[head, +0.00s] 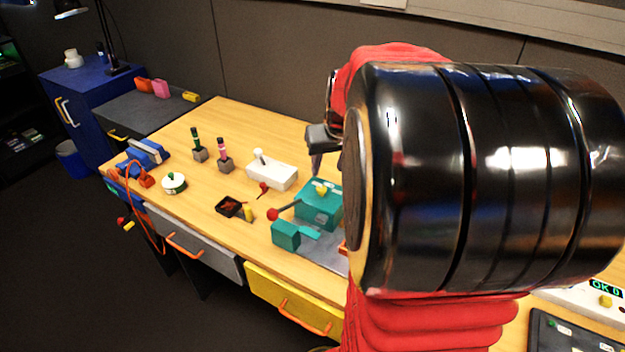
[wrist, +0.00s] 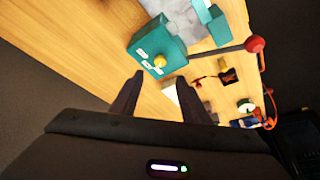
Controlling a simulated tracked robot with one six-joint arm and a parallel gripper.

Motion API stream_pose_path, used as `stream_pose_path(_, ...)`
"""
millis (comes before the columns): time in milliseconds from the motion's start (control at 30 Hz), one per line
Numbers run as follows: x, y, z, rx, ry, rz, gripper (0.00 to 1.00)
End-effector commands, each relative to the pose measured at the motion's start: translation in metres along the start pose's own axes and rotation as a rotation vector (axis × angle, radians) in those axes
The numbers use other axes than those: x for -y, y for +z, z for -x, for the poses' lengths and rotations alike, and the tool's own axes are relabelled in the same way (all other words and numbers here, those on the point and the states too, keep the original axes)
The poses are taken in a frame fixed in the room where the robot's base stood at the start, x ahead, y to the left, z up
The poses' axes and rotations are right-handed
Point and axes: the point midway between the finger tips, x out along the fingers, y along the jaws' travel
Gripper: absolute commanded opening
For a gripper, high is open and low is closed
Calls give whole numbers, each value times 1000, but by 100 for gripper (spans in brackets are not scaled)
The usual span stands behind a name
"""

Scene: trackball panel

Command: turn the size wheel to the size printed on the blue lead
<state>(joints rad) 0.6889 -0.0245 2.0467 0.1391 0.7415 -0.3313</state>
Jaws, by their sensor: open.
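A teal press-like machine (head: 318,205) stands on the bench, with a yellow knob (head: 321,188) on top and a red-ball lever (head: 273,214). The knob may be the size wheel; its marks are too small to read. In the wrist view the machine (wrist: 150,35) and its yellow knob (wrist: 159,60) are beyond my fingertips. My gripper (wrist: 160,88) is open and empty, its two dark fingers apart and not touching the machine. In the head view my arm hides most of the gripper. I cannot make out a blue lead or a printed size.
A white block (head: 272,174) with a lever, a small black tray (head: 229,206), a round green-and-white item (head: 174,183) and two upright tools stand left of the machine. A blue item (head: 143,155) with orange cable lies at the far left. Bare wood (head: 245,125) shows behind them.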

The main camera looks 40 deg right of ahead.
Motion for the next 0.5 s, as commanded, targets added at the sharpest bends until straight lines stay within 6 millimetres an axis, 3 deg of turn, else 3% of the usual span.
stream_pose_path(500,0,1,-76,4,-1,1,42)
